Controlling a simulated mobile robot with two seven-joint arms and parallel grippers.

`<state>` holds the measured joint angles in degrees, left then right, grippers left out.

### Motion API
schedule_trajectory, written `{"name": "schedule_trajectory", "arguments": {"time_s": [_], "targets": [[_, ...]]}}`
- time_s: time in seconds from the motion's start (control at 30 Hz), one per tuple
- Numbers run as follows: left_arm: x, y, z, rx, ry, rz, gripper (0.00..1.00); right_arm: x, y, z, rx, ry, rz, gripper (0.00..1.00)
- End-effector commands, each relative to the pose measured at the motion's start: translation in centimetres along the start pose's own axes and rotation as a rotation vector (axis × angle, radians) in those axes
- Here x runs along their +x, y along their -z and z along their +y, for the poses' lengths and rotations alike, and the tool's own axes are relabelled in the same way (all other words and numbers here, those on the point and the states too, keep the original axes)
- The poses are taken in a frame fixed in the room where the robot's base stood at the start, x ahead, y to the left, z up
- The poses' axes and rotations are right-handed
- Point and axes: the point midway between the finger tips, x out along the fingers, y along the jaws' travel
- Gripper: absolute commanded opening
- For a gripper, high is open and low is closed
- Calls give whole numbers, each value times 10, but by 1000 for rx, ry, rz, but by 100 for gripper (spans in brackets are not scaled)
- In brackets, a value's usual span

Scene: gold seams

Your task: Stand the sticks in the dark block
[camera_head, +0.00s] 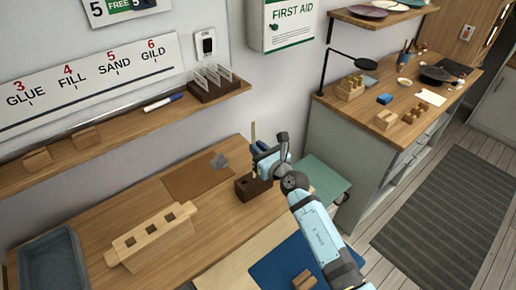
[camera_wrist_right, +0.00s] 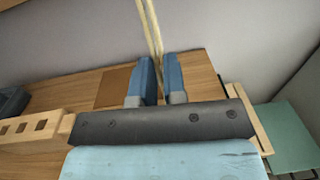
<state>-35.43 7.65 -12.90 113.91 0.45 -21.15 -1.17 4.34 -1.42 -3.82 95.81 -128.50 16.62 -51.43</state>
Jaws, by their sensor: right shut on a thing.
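The dark block (camera_head: 241,190) is a small dark brown block on the wooden bench, below and partly behind my right gripper. A hole seems to show in its top. My right gripper (camera_head: 258,149) is above the block and shut on a thin pale stick (camera_head: 253,132). The stick stands roughly upright and rises above the fingers. In the right wrist view, the stick (camera_wrist_right: 151,30) runs up from between the two blue fingertips (camera_wrist_right: 160,72). Its lower end is hidden, so I cannot tell whether it touches the block. My left gripper is not in view.
A pale block with square holes (camera_head: 140,251) lies on the bench, left of a brown mat (camera_head: 197,181). A grey-blue tray (camera_head: 51,259) stands at far left. A blue mat (camera_head: 275,270) is at the front. A wall shelf (camera_head: 130,125) runs above; a green stool (camera_head: 325,180) stands right.

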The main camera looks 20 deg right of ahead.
Motion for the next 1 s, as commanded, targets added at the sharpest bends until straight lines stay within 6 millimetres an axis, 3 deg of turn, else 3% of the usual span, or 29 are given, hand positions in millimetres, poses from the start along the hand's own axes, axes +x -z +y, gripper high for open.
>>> {"name": "schedule_trajectory", "arguments": {"time_s": [1.0], "targets": [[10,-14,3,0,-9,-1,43,0,27,0,-1,-1,0,0]]}}
